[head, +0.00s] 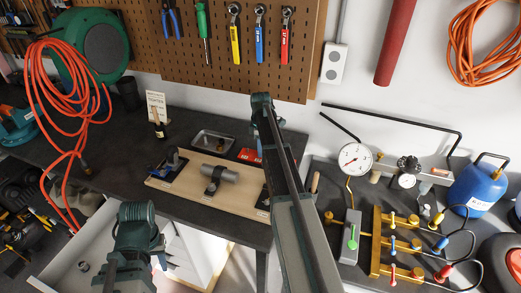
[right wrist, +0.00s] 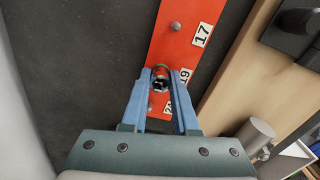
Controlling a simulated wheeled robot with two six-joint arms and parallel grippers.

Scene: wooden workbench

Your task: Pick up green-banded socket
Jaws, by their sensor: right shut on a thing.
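The green-banded socket (right wrist: 160,78) is a small metal socket with a green ring, seen in the right wrist view over the red rail (right wrist: 178,45). My right gripper (right wrist: 161,82) has its blue fingers on either side of it and is shut on it. I cannot tell whether the socket still touches the rail. In the head view the red rail (head: 249,155) is mostly behind my right arm, with a bit of my right gripper (head: 259,149) showing and the socket hidden. My left gripper (head: 160,262) is low at the left, its fingers mostly hidden, over an open drawer.
Number labels such as 17 (right wrist: 202,34) and 19 (right wrist: 185,76) lie on the rail. A wooden board with a grey cylinder (head: 220,173) is close beside it. A metal tray (head: 213,142) and a small bottle (head: 159,130) stand behind. Brass valves (head: 376,240) are at the right.

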